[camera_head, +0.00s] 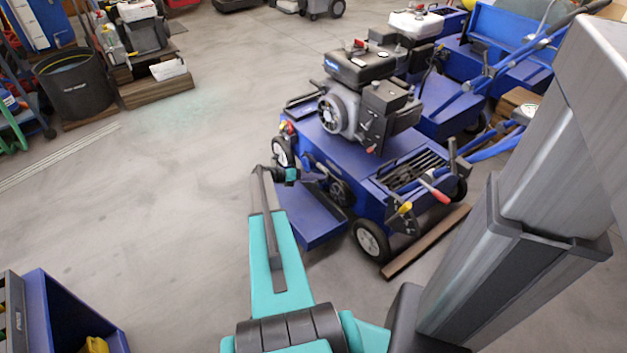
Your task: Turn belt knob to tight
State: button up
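A blue aerator machine (335,140) with a black and grey engine (370,100) on top stands right of centre. On its near side are a yellow-tipped lever (405,208) and a red-handled lever (436,191). A dark round part (341,191) sits on its left side. I cannot tell which part is the belt knob, or its setting. My teal arm reaches up from the bottom, and my gripper (296,174) is at the machine's left side, close to its blue body. The fingers are too small to read, and contact cannot be judged.
More blue machines (510,40) stand behind at the right. A wooden plank (425,242) lies by the front wheel (371,240). A black bin (75,85) stands at the upper left, and a blue box (70,315) at the lower left. The floor left of the machine is clear.

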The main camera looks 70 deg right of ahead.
jog(key=shift+s+f, duration=0.1)
jog(key=shift+s, duration=0.05)
jog(key=shift+a, duration=0.1)
jog(key=p+v, duration=0.3)
jog(key=v, duration=1.1)
dwell(0.4)
